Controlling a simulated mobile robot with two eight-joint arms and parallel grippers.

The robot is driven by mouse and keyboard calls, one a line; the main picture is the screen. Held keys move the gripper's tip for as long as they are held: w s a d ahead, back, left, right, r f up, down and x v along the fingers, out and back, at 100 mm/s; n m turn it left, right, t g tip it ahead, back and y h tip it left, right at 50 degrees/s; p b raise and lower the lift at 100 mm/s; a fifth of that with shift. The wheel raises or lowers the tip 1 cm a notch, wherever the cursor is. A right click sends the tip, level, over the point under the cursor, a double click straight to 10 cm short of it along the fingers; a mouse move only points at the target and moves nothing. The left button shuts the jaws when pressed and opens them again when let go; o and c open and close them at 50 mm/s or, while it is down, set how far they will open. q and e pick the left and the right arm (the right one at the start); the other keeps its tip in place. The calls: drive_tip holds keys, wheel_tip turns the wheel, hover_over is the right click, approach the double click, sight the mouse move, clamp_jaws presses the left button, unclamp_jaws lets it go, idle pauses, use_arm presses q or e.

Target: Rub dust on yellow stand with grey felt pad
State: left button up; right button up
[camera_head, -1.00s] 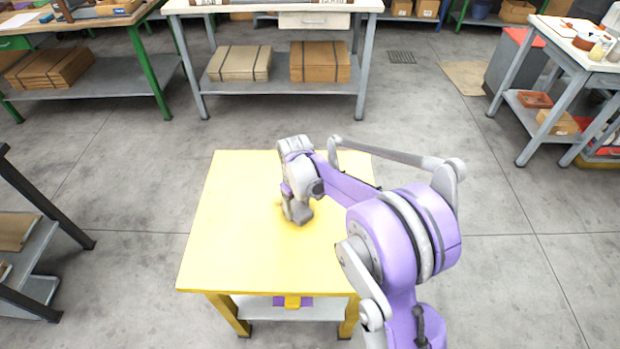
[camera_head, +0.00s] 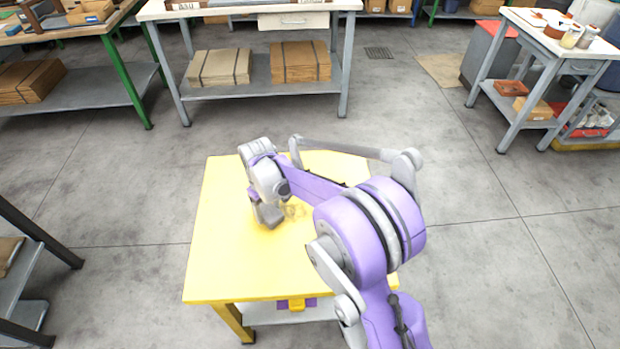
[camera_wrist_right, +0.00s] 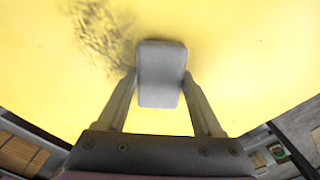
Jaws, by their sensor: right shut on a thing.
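The yellow stand (camera_head: 235,265) is a flat-topped table in the middle of the head view. A brownish dust patch (camera_head: 294,211) lies on its top, just right of my right gripper; it also shows as a dark smudge in the right wrist view (camera_wrist_right: 105,32). My right gripper (camera_head: 262,203) is shut on the grey felt pad (camera_wrist_right: 160,72), a rounded grey block between the two fingers. The pad (camera_head: 270,215) is at the stand's top beside the dust; whether it touches the surface is hard to tell. My left gripper is not in view.
A grey workbench (camera_head: 260,10) with cardboard stacks stands at the back. A green-legged bench (camera_head: 90,100) is at back left, a dark-framed rack (camera_head: 35,235) at left, and a cart (camera_head: 520,120) at back right. Open concrete floor surrounds the stand.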

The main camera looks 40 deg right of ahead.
wheel_tip(320, 180, up, 3)
drive_tip(key=shift+f, duration=0.15)
drive_tip(key=shift+s+d+r+p, duration=0.15)
drive_tip(key=shift+d+r+p, duration=0.05)
drive_tip(key=shift+r+p, duration=0.55)
wheel_tip(320, 180, up, 2)
drive_tip(key=shift+r+p, duration=0.1)
drive_tip(key=shift+p, duration=0.6)
drive_tip(key=shift+r+p, duration=0.6)
drive_tip(key=shift+r, duration=0.35)
